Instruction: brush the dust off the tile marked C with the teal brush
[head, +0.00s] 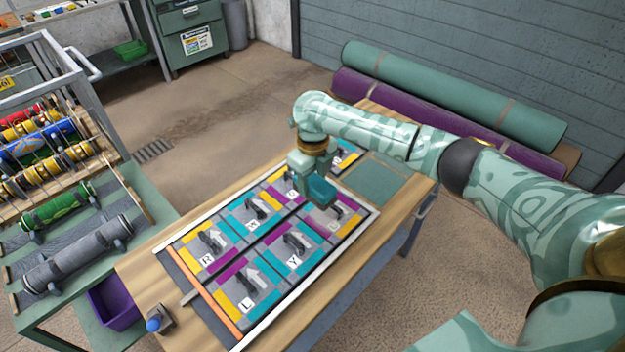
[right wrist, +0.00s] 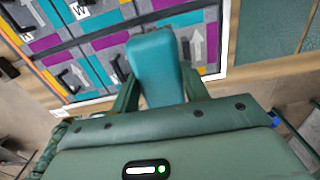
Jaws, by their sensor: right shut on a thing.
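My right gripper (head: 314,178) is shut on the teal brush (head: 321,192), above the far right part of the tile panel. In the right wrist view the brush (right wrist: 155,58) sticks out from between the two fingers of the gripper (right wrist: 160,88). The tile beneath and beside the brush (head: 346,214) is partly covered by it. A small white label (head: 333,226) shows on this tile, but I cannot read its letter for sure. Dust cannot be made out. Whether the brush touches the tile is unclear. My left gripper is out of view.
Other tiles carry black handles and grey arrows, such as tile R (head: 207,260), tile L (head: 247,303) and tile Y (head: 294,262). A plain green pad (head: 374,183) lies beyond the panel. A small blue-knobbed device (head: 156,322) stands at the table's near corner.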

